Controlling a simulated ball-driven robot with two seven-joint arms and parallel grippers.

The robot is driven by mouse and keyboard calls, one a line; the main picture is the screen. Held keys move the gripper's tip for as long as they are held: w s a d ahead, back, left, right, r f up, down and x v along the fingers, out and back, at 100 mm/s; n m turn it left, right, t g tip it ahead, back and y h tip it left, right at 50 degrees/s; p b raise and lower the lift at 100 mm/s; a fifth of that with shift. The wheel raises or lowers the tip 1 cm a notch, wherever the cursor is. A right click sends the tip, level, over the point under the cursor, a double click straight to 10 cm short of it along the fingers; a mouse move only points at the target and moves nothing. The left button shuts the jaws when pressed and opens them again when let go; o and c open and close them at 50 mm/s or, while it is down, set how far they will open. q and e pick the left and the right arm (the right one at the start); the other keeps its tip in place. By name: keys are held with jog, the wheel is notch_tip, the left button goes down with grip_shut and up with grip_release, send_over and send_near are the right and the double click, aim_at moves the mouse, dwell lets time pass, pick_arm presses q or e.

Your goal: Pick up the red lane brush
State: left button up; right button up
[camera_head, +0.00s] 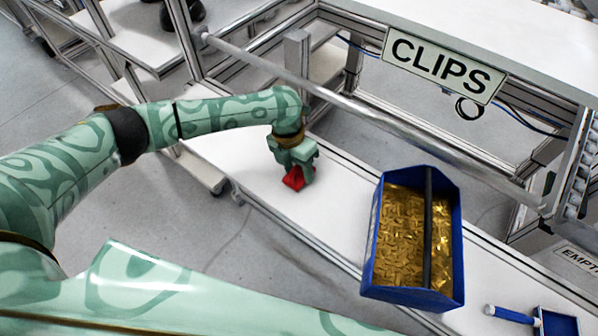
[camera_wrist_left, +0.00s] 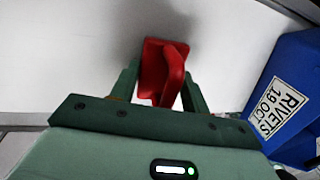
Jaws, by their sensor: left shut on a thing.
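The red lane brush (camera_head: 293,180) shows as a small red wedge low between the fingers of my left gripper (camera_head: 296,170), over the white bench. In the left wrist view the red brush (camera_wrist_left: 172,75) sits between the two green fingers of my left gripper (camera_wrist_left: 160,88), one finger on each side. The gripper is shut on it. The fingers hide part of the brush. I cannot tell whether it touches the bench or is just above it. My right gripper is not in view.
A blue bin (camera_head: 371,240) of brass-coloured pieces stands to the right on the bench (camera_head: 338,215). It also shows in the wrist view (camera_wrist_left: 300,65), labelled RIVETS. A metal rail (camera_head: 400,130) and CLIPS sign (camera_head: 440,67) lie behind. A blue-handled tool (camera_head: 508,314) lies lower right.

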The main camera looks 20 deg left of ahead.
aim_at(298, 187)
pick_arm(q)
jog(key=shift+r, duration=0.6)
jog(key=s+r, duration=0.1)
jog(key=r, duration=0.1)
jog(key=s+r+p, duration=0.1)
jog(key=r, duration=0.2)
jog(key=s+d+r+p, duration=0.1)
jog(key=r, duration=0.1)
jog(key=shift+s+r, duration=0.15)
jog(key=shift+s, duration=0.25)
jog(key=s+d+r, duration=0.1)
jog(key=s+r, duration=0.1)
jog(key=s, duration=0.3)
jog(key=s+d+r+p, duration=0.1)
jog(key=s+d+r, duration=0.1)
jog(key=s, duration=0.2)
jog(key=shift+s+r, duration=0.3)
jog(key=shift+s, duration=0.05)
jog(key=o, duration=0.5)
jog(key=shift+c, duration=1.4)
